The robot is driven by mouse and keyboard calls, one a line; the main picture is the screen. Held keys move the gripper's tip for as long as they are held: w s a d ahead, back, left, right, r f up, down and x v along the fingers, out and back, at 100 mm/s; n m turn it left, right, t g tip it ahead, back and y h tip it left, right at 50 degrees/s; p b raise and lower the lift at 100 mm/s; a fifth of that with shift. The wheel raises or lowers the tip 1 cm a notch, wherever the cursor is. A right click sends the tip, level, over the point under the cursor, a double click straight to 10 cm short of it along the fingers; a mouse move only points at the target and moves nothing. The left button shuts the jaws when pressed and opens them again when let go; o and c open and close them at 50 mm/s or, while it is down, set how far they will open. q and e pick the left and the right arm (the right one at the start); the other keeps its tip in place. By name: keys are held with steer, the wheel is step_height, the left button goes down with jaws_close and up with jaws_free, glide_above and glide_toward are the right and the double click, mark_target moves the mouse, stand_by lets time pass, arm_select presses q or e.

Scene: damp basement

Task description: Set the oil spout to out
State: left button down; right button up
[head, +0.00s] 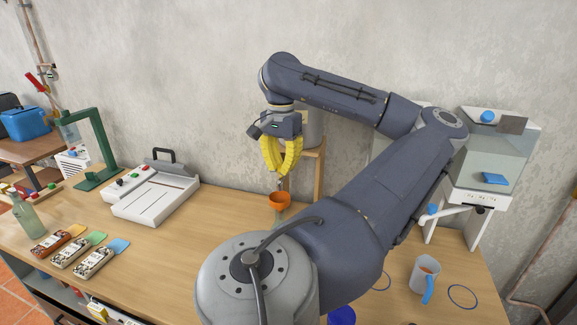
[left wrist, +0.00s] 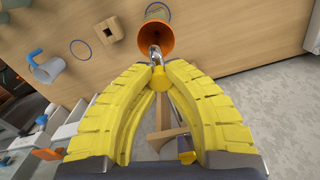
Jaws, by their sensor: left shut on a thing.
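My left gripper (head: 281,178), with yellow ribbed fingers, points down in front of a grey tank (head: 311,128) on a wooden stand. In the left wrist view the gripper (left wrist: 160,82) has its fingertips closed together at a short silver spout (left wrist: 155,55). The fingers hide most of the spout's near part. Just beyond the spout, an orange funnel (head: 280,199) sits on the table side; it also shows in the wrist view (left wrist: 156,40), with the spout's end over its mouth. My right gripper is not in view.
A glass bottle (head: 27,216) and several small devices stand at the left, near a white lidded machine (head: 152,189) and a green stand (head: 97,150). A jug (head: 425,275) and a white-framed tank (head: 492,150) are at the right. My arm crosses the middle.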

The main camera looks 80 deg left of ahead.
arm_select(q)
steer(key=shift+d, duration=0.1)
steer(key=c, duration=1.2)
jaws_free()
step_height(320, 180, up, 12)
